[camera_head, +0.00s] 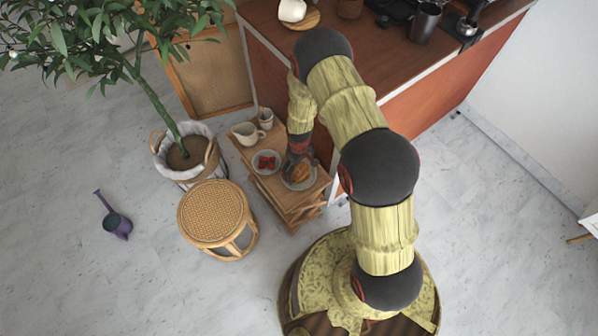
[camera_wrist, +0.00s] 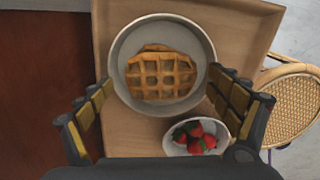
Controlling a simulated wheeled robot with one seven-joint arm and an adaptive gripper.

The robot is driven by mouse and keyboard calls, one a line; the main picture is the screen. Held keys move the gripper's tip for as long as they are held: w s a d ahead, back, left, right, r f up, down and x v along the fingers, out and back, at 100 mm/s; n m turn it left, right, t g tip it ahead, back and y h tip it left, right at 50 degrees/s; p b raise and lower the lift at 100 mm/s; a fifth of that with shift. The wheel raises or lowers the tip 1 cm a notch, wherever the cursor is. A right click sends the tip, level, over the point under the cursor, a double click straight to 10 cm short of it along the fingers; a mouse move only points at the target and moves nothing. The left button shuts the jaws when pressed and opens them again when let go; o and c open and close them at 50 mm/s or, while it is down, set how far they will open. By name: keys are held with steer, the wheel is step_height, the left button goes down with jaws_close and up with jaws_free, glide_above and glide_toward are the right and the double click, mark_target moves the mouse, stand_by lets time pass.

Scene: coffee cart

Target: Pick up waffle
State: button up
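The waffle (camera_wrist: 160,73) is golden brown with a square grid and lies in a round grey-white plate (camera_wrist: 118,72). More than one waffle layer seems to be stacked there. In the head view the waffle (camera_head: 300,172) is on its plate at the near end of a small wooden side table (camera_head: 277,201). My gripper (camera_wrist: 168,108) is open and empty, with its two padded fingers wide apart on either side of the plate's lower part in the wrist view. In the head view my gripper (camera_head: 298,155) is above the table beside the waffle, partly hidden by my arm.
A bowl of strawberries (camera_wrist: 197,137) sits close to the plate and the right finger. A cream pitcher (camera_head: 248,132) and a small cup (camera_head: 265,117) stand farther back. The counter (camera_head: 420,90) rises beside the table. A rattan stool (camera_head: 214,213) and potted plant (camera_head: 186,155) stand left.

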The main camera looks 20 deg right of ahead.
steer(key=shift+c, duration=1.1)
steer(key=c, duration=1)
steer(key=shift+o, duration=0.2)
steer(key=shift+r, duration=0.1)
